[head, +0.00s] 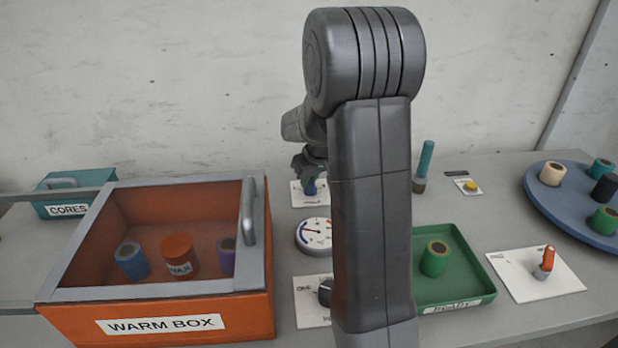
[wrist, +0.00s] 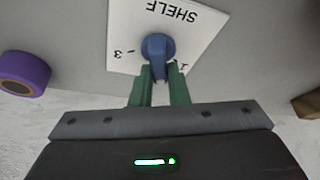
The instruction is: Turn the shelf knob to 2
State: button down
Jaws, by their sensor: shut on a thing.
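The shelf knob (wrist: 158,46) is blue and sits on a white plate (wrist: 190,30) marked SHELF, which appears upside down in the wrist view. A 3 shows to the left of the knob and a partly covered 1 to the right. The stretch between these marks is hidden by my fingers. The knob's narrow grip points down in that view, between the two green fingers of my gripper (wrist: 163,76), which is shut on it. In the head view the knob (head: 311,187) shows below my gripper (head: 309,167), partly behind my arm.
The orange warm box (head: 160,305) stands at left, holding several rolls. A dial gauge (head: 314,235) and a black knob (head: 325,291) lie nearer. A green tray (head: 470,268), a red-handled switch (head: 544,262) and a blue turntable (head: 545,196) are to the right.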

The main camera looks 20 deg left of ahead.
jog(key=shift+w+m+t+h, duration=0.1)
jog(key=shift+m+t+h, duration=0.25)
jog(key=shift+m, duration=0.75)
jog(key=shift+m+t+h, duration=0.25)
jog(key=shift+m+t, duration=0.1)
jog(key=shift+m, duration=0.75)
jog(key=c, duration=1.4)
grip_release()
jog(key=shift+d, duration=0.1)
jog(key=shift+r, duration=0.15)
jog(key=p+v, duration=0.2)
jog(key=v, duration=1.1)
jog(key=shift+r, duration=0.3)
jog(key=shift+f, duration=0.1)
jog(key=b+x, duration=0.2)
jog(key=x, duration=1.1)
jog(key=shift+f, duration=0.45)
jog(key=shift+r, duration=0.15)
